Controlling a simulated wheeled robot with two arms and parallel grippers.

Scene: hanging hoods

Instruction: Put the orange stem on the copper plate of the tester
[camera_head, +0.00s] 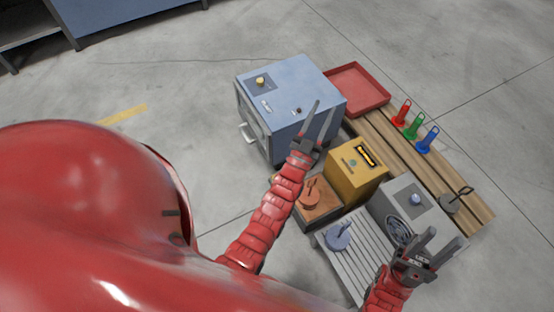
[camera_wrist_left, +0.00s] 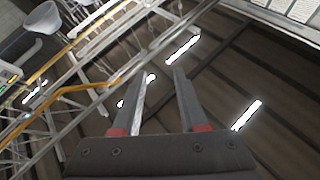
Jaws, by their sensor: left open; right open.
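In the head view, an orange round-based stem (camera_head: 311,200) sits on the brown, copper-coloured plate (camera_head: 322,214) in front of the yellow tester box (camera_head: 354,171). My left gripper (camera_head: 323,103) is open and empty, above and beyond the orange stem, in front of the blue-grey cabinet in the picture. The left wrist view shows its two fingers apart with nothing between them (camera_wrist_left: 163,73). My right gripper (camera_head: 443,237) is open and empty at the lower right, near the grey box with a round fan grille (camera_head: 402,203).
A blue-grey stem (camera_head: 338,237) stands on a ribbed grey tray (camera_head: 352,268). The blue-grey cabinet (camera_head: 284,83) stands at the back left. A red tray (camera_head: 358,90), red (camera_head: 402,113), green (camera_head: 414,126) and blue (camera_head: 427,140) pieces rest on the wooden bench (camera_head: 405,158).

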